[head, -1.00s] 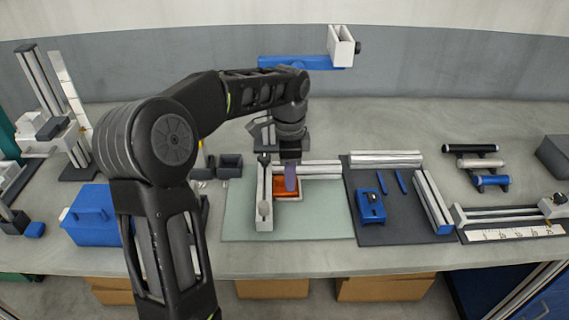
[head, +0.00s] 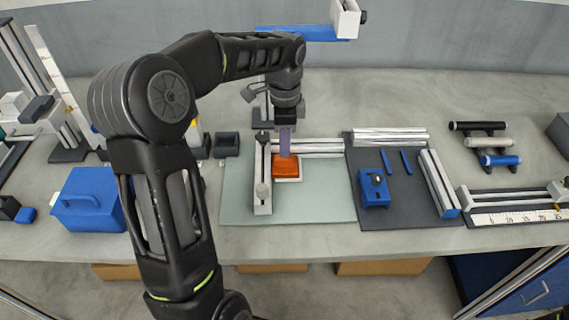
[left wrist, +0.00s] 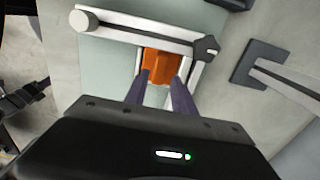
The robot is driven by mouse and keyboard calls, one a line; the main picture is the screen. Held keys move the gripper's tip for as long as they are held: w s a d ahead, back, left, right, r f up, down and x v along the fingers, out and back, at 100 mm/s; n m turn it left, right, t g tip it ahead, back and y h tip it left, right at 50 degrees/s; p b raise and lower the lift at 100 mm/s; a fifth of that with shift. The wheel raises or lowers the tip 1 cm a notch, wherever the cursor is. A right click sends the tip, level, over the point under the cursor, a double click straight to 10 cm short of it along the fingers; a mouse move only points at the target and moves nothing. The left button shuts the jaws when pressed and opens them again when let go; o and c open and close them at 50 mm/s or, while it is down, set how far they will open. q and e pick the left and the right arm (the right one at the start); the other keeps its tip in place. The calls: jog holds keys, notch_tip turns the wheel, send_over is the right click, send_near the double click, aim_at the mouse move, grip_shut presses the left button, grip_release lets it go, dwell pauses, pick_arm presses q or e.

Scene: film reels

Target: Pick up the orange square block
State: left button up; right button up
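The orange square block (head: 286,166) sits in a small white square holder on the pale green mat (head: 325,205). A white bar stands to its left and another lies behind it. My left gripper (head: 285,154) points down just above the block's far edge, with its purple fingertips over the block. In the left wrist view the block (left wrist: 160,65) shows between and beyond the two spread fingers (left wrist: 162,78). No grip on it is visible. My right gripper is not in view.
A dark mat (head: 400,222) with a blue fixture (head: 374,188) and metal bars lies to the right. A blue box (head: 90,200) stands at the left. A small dark bin (head: 226,145) is behind the mat. The green mat's front right is clear.

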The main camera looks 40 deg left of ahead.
aim_at(285, 163)
pick_arm(q)
jog(key=shift+f+p, duration=0.55)
jog(key=shift+f, duration=2.05)
jog(key=shift+c, duration=0.5)
grip_shut()
